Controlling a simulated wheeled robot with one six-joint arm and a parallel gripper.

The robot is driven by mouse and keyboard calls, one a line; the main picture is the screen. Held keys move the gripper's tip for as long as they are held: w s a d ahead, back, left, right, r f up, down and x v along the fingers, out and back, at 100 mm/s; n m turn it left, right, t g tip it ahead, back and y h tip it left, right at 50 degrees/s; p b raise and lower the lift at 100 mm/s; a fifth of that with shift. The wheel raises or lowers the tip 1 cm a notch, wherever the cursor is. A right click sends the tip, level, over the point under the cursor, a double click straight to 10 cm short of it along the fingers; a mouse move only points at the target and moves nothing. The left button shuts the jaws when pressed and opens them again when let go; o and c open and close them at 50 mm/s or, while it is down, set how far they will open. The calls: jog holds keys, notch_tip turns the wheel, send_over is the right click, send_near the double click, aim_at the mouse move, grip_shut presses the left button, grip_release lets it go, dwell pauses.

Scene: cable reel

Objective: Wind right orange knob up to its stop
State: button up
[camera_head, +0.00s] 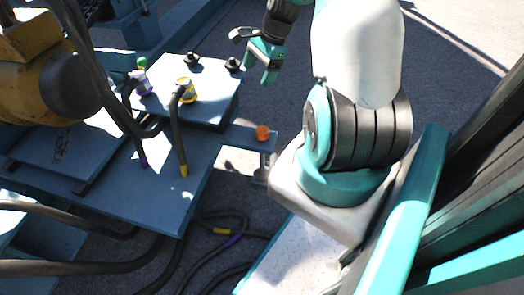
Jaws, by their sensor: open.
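The orange knob (262,132) sits on a narrow blue ledge (246,138) that sticks out at the right of the blue bench. It is small and round, and how far it is turned cannot be told. My gripper (259,65) is teal and black and hangs in the upper middle of the head view. It is open and empty, above and apart from the knob. My arm stands to the right of the knob and does not cover it.
The blue bench (170,205) carries yellow (187,88) and purple (142,84) cable fittings and black knobs (191,58). Thick black hoses (175,135) loop over it, and cables (240,225) lie on the floor. Yellow machinery (45,80) stands at left. Open floor lies behind my gripper.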

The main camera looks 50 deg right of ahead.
aim_at(263, 130)
jog(key=s+d+f+m+b, duration=0.45)
jog(key=d+f, duration=0.25)
jog(key=f, duration=0.5)
jog(key=shift+m+t, duration=0.25)
jog(key=shift+t, duration=0.05)
jog(key=b+x, duration=0.6)
jog(key=x, duration=1)
jog(key=shift+w+a+f, duration=0.2)
jog(key=shift+f, duration=0.05)
jog(key=shift+c, duration=0.4)
jog(key=c, duration=0.8)
jog(key=shift+c, duration=0.2)
jog(key=shift+r, duration=0.1)
